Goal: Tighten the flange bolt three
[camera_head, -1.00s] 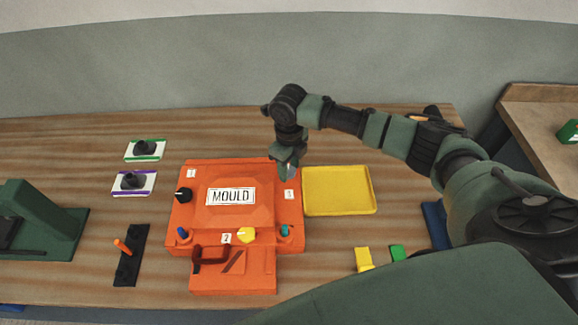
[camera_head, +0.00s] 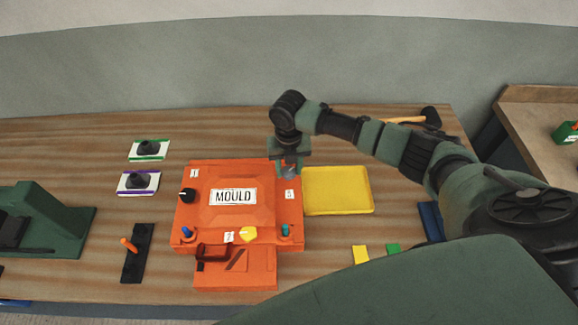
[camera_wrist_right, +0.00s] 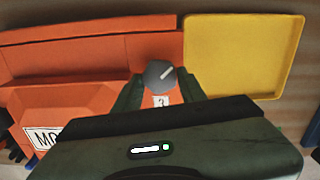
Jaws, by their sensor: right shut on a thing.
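The orange mould (camera_head: 235,215) sits on the wooden bench and bears a white MOULD plate. Flange bolt three is a grey knob with a white line on top (camera_wrist_right: 160,74), at the mould's far right corner beside the label 3 (camera_head: 289,194). My right gripper (camera_head: 289,168) points down over that corner. In the right wrist view its fingers (camera_wrist_right: 158,90) stand on both sides of the grey knob, shut on it. In the head view the gripper mostly hides this knob. My left gripper is out of view.
A yellow tray (camera_head: 338,190) lies right of the mould, close to my right gripper. A black strip with an orange peg (camera_head: 137,252) and two dark-knobbed plates (camera_head: 149,150) lie left. A green fixture (camera_head: 45,225) stands far left. A hammer (camera_head: 430,117) lies behind my arm.

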